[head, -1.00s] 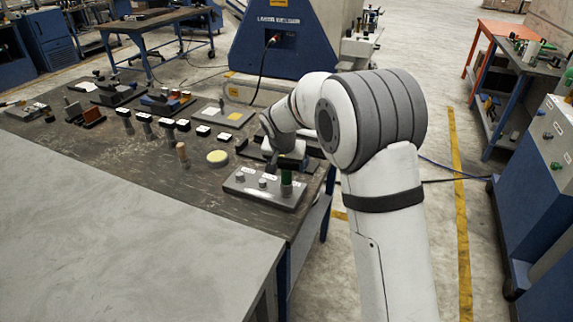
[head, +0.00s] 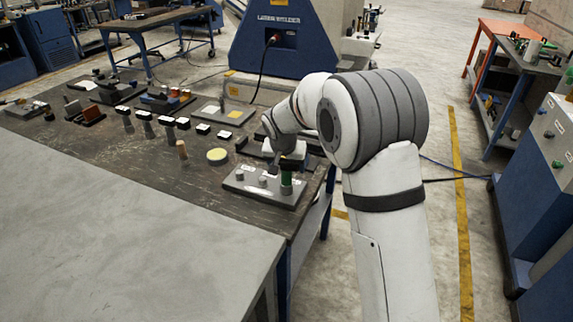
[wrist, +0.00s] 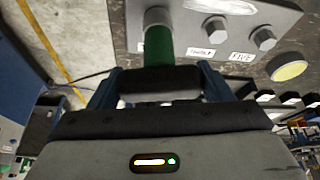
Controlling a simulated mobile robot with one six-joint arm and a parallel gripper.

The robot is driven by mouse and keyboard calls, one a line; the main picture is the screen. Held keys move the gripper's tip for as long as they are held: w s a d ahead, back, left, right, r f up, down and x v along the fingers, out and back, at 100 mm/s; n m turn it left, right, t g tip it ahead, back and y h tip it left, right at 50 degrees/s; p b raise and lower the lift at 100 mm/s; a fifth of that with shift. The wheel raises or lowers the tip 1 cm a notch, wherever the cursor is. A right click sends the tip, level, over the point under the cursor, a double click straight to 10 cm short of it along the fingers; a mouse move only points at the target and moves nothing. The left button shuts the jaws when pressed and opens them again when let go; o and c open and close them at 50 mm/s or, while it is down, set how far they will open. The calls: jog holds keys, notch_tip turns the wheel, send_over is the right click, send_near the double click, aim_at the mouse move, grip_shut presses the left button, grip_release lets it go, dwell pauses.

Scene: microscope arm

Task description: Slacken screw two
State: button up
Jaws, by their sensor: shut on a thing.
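A green tool with a dark top piece (wrist: 160,79) stands on the right end of a grey plate (head: 235,185), also in the wrist view (wrist: 285,14). Its green shaft (wrist: 158,46) ends in a silver socket at the plate. Which screw is under it is hidden. Two other screw heads (wrist: 215,28) (wrist: 264,38) stand bare on the plate. White labels lie beside them; one seems to read FIVE and the others are too blurred. My gripper (wrist: 160,88) is shut on the tool's dark top piece, its blue fingers on either side.
A round yellow pad (head: 217,155) and a wooden peg (head: 182,151) stand left of the plate on the dark worktop (head: 120,165). Several black-and-white blocks line up behind. The grey bench surface (head: 110,235) in front is clear.

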jog(key=shift+r+n+y+p, duration=0.15)
jog(key=shift+n+y+p, duration=0.25)
jog(key=shift+n+p, duration=0.55)
jog(key=shift+n+y+p, duration=0.3)
jog(key=shift+n+p, duration=0.1)
jog(key=shift+n, duration=0.35)
jog(key=shift+n+p, duration=0.55)
jog(key=shift+n, duration=0.05)
jog(key=shift+f+n+y+b, duration=0.25)
jog(key=shift+n+y, duration=0.25)
jog(key=shift+n, duration=0.3)
jog(key=shift+n+g+b, duration=0.3)
jog(key=shift+n+b, duration=0.1)
jog(key=shift+n, duration=0.1)
jog(key=shift+r, duration=0.1)
